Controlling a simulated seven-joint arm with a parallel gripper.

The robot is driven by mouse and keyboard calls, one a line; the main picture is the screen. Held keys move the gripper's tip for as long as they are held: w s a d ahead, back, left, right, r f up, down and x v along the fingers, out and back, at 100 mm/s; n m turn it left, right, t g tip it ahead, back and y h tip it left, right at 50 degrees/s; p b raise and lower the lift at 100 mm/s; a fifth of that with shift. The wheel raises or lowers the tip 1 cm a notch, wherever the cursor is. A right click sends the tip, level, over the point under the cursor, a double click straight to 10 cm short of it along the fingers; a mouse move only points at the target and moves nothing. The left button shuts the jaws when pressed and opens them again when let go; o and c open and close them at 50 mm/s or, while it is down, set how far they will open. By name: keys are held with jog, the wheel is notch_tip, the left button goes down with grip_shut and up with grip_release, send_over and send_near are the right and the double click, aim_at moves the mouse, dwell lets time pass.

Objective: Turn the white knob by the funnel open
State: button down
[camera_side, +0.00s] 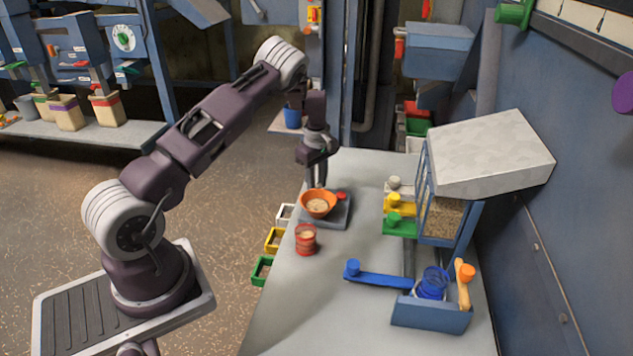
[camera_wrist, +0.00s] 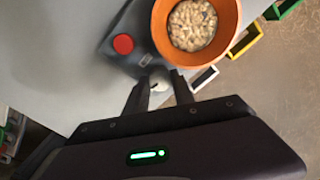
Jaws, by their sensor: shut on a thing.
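My gripper (camera_side: 317,184) points down at the far side of the funnel.
The base carries a red button (camera_side: 341,196). A red cup of grain (camera_side: 306,240) stands nearby. White, yellow and green bins (camera_side: 273,240) line the table edge. A hopper (camera_side: 441,217) with coloured handles and a blue lever (camera_side: 384,279) stand to the right. The table's near left is clear.

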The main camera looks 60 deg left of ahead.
aim_at(317, 185)
jog(key=shift+n, duration=0.9)
jog(key=c, duration=1.1)
grip_release()
jog(key=shift+o, duration=0.2)
notch_tip(317, 185, up, 7)
jog(key=shift+r, duration=0.1)
